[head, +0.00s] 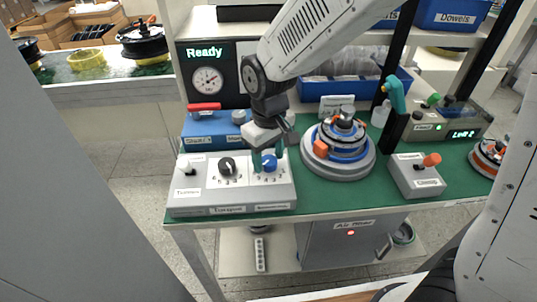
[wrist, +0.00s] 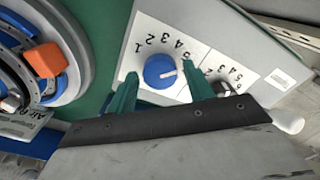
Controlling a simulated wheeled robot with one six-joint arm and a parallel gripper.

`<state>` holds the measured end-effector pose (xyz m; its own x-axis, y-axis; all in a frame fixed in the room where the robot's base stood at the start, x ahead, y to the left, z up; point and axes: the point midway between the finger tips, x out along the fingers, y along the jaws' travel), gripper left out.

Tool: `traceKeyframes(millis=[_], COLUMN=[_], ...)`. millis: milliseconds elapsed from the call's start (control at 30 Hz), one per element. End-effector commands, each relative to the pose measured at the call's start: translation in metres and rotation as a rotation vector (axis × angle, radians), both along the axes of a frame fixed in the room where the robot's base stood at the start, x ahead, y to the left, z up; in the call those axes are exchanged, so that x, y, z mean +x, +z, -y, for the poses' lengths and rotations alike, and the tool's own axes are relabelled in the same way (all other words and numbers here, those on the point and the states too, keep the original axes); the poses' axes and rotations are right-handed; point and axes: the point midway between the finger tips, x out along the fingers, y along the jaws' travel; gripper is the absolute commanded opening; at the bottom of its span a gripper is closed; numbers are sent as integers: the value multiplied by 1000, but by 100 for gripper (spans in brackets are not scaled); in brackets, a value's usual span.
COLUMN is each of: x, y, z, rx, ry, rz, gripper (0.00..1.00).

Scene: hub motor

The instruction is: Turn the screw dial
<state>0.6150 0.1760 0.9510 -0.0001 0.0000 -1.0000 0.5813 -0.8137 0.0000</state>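The grey control box (head: 235,205) on the green table carries two dials, a black dial (head: 227,167) and a blue dial (head: 269,163). My gripper (head: 267,160) is over the blue dial, with its green fingers pointing down at the box. In the wrist view the blue dial (wrist: 160,71) sits between the two open fingertips (wrist: 160,76), with a visible gap on each side. Its white mark points to the right, on the side of the higher printed numbers. The small label under the blue dial is not clearly readable.
A round motor assembly (head: 338,165) with an orange block (wrist: 46,60) stands close beside the box. A blue box with a red handle (head: 204,107) and a "Ready" gauge panel (head: 208,72) are behind.

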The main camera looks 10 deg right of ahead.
Motion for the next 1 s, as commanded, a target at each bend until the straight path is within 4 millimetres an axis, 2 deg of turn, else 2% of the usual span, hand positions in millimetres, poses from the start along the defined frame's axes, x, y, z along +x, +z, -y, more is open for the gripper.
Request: traceKeyframes(millis=[33,100,133,467,1000], x=[0,0,0,0,0], y=[0,0,0,0,1], z=[0,0,0,0,0], rx=[0,0,0,0,1], ry=[0,0,0,-40,-383], rz=[0,0,0,0,1], gripper=[37,17,14,14,14])
